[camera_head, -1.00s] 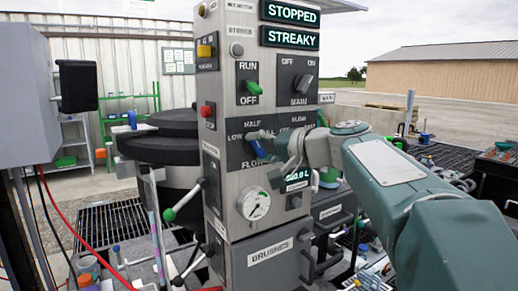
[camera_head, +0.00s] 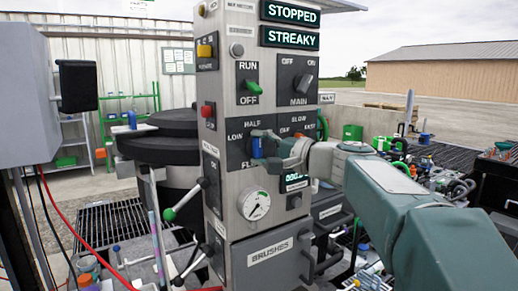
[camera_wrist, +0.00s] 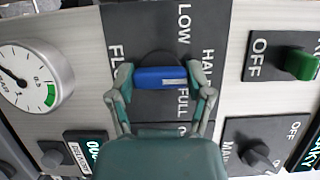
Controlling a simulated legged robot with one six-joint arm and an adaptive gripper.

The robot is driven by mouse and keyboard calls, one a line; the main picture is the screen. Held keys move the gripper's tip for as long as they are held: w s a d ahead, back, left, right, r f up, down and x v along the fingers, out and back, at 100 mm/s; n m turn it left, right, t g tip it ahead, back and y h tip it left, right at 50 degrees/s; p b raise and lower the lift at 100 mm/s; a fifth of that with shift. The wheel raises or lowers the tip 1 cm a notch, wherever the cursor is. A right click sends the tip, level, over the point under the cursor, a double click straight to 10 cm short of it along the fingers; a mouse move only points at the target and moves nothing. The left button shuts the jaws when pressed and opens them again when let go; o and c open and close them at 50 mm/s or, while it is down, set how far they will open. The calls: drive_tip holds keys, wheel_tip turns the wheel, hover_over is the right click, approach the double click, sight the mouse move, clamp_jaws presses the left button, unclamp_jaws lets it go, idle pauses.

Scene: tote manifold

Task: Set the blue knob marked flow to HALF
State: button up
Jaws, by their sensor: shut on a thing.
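The blue flow knob (camera_head: 257,147) is on a dark plate on the grey panel, with LOW, HALF and FULL around it. In the head view its bar stands nearly upright, under HALF. In the wrist view the blue knob (camera_wrist: 160,77) lies level, and its white mark points right, toward the side with the word HALF (camera_wrist: 207,62), which a finger partly covers. My gripper (camera_head: 268,147) is at the knob; in the wrist view my gripper (camera_wrist: 160,82) has a finger at each end of the bar, shut on it.
A green RUN/OFF switch (camera_head: 252,85) and a MAIN switch (camera_head: 303,83) sit above. A gauge (camera_head: 254,205) is below, with levers (camera_head: 183,201) at the left. Displays read STOPPED (camera_head: 291,14) and STREAKY (camera_head: 291,38). Another dark plate (camera_head: 298,132) lies right of the knob.

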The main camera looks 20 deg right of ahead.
drive_tip(key=shift+w+f, duration=0.1)
drive_tip(key=shift+f, duration=0.15)
drive_tip(key=o, duration=1.1)
drive_tip(key=shift+o, duration=0.2)
drive_tip(key=shift+r, duration=0.1)
drive_tip(key=shift+d, duration=0.1)
drive_tip(key=shift+s+d, duration=0.2)
drive_tip(key=shift+s, duration=0.05)
drive_tip(key=v, duration=1.1)
drive_tip(key=shift+s, duration=0.1)
